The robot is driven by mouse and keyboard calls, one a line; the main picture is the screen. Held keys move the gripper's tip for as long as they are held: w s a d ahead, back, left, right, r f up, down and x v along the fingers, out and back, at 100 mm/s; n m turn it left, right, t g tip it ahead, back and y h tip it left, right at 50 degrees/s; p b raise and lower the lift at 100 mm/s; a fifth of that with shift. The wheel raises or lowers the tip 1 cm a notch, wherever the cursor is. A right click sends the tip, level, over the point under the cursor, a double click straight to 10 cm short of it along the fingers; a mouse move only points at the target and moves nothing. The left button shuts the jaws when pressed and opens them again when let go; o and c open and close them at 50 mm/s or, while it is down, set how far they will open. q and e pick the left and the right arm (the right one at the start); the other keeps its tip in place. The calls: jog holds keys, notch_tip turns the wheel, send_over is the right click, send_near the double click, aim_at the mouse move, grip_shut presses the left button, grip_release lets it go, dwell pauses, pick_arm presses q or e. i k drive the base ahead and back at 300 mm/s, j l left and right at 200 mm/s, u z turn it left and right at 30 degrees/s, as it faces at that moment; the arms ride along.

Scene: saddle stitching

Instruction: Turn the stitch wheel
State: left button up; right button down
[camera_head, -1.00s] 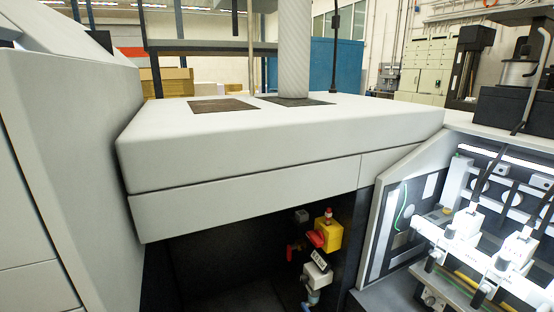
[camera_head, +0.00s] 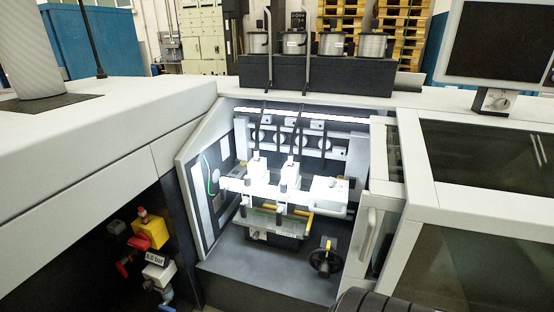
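A black spoked handwheel (camera_head: 325,260), which looks like the stitch wheel, sits low at the right inside the lit, open bay of the machine. It is apart from anything of mine. Above and left of it are the white stitching heads (camera_head: 275,180) on a rail, with black cables running up from them. Neither of my grippers shows. A dark ribbed shape at the bottom edge right of centre may be part of my own arm, but I cannot tell.
A clear-panelled door with a white handle (camera_head: 370,235) stands right of the bay. Wire spools (camera_head: 332,44) stand on a black block above. A yellow-and-red valve unit (camera_head: 148,232) is at lower left. A dark monitor (camera_head: 500,42) is at upper right. The bay's grey floor is clear.

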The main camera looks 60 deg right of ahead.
aim_at(324, 269)
jog(key=z, duration=2.25)
